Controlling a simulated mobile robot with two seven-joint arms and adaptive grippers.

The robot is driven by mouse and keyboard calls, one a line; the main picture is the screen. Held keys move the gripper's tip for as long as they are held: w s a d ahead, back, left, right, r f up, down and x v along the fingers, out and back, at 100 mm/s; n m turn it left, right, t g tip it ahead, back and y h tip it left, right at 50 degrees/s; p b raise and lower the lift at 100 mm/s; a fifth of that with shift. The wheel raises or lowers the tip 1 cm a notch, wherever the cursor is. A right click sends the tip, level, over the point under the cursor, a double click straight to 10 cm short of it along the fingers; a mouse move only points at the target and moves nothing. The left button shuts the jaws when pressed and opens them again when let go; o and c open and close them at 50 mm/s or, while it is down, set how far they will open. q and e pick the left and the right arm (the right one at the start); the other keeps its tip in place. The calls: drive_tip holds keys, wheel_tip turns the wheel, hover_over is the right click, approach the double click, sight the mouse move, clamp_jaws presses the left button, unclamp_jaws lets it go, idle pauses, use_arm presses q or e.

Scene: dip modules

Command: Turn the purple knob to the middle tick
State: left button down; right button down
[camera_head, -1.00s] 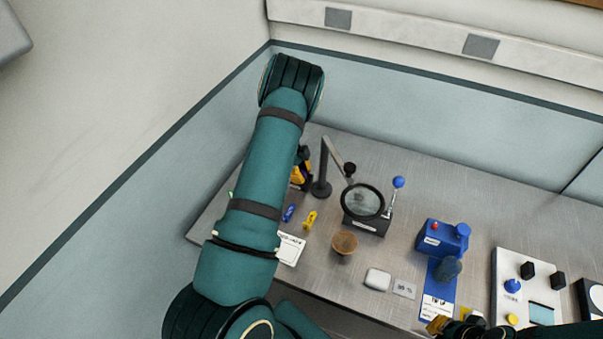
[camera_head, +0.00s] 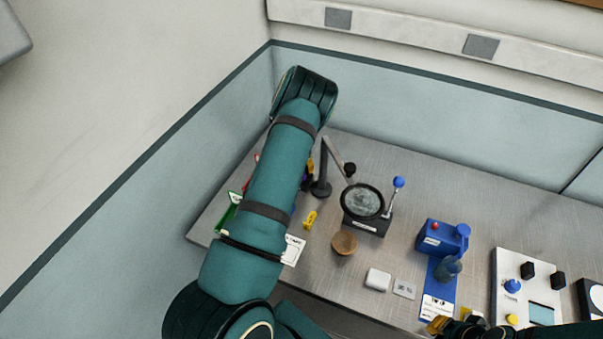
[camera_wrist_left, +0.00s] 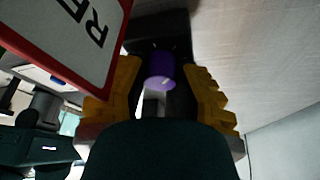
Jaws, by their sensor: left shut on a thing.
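The purple knob (camera_wrist_left: 162,70) shows in the left wrist view between the two yellow fingers of my left gripper (camera_wrist_left: 163,92). My left gripper is shut on it, though the contact itself is dark and hard to see. The middle tick is not visible. In the head view my left arm covers the knob, and only a small yellow part of the left gripper (camera_head: 309,167) shows beside the magnifier stand. My right gripper (camera_head: 438,325) is at the bottom edge of the head view, mostly cut off, with its opening unclear.
A magnifier (camera_head: 362,201) on a dark stand is just right of my left arm. A red-bordered sign (camera_wrist_left: 75,35) is close to the left finger. Bare table lies behind the magnifier.

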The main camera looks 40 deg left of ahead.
use_arm(q)
drive_tip(key=shift+s+d+f, duration=0.1)
drive_tip(key=shift+f, duration=0.05)
drive_tip(key=c, duration=0.7)
unclamp_jaws()
drive_tip(key=shift+o, duration=0.2)
drive_tip(key=v, duration=1.2)
